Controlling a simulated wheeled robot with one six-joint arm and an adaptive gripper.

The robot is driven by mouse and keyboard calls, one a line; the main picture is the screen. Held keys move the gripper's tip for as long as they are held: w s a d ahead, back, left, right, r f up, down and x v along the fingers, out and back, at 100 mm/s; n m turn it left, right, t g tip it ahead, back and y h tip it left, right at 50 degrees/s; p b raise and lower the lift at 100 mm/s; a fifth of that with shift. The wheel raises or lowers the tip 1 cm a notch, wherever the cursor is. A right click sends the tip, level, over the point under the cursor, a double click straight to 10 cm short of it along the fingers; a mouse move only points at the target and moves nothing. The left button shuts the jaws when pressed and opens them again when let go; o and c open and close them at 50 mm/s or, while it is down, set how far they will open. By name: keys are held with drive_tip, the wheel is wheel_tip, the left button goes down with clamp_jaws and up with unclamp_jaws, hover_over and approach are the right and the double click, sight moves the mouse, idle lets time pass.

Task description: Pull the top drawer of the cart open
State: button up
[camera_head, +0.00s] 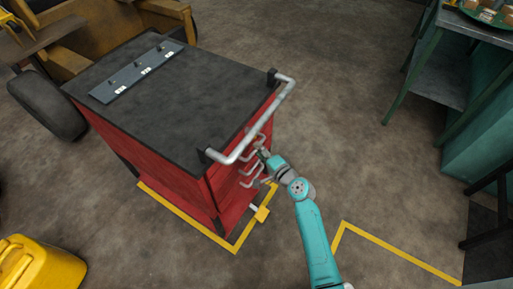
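The red cart (170,176) with a dark top stands left of centre. Its drawer front faces right and is mostly hidden under the top's edge and a large silver push handle (264,118). Several silver drawer handles show below that; the uppermost visible one (262,138) is partly hidden by my gripper. My gripper (263,154) is at the drawer front, close to this handle. Its fingers are small and partly covered, so I cannot tell whether they are open or shut, or touch the handle. No drawer visibly sticks out.
A grey strip with white labels (137,70) lies on the cart top. Yellow floor lines (190,222) run around the cart. A yellow container (40,265) is at lower left, the forklift's wheel (47,104) at left, a green table (412,70) at right. Floor right of the cart is clear.

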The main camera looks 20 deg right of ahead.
drive_tip(key=shift+x, duration=1.2)
drive_tip(key=shift+s, duration=0.1)
clamp_jaws()
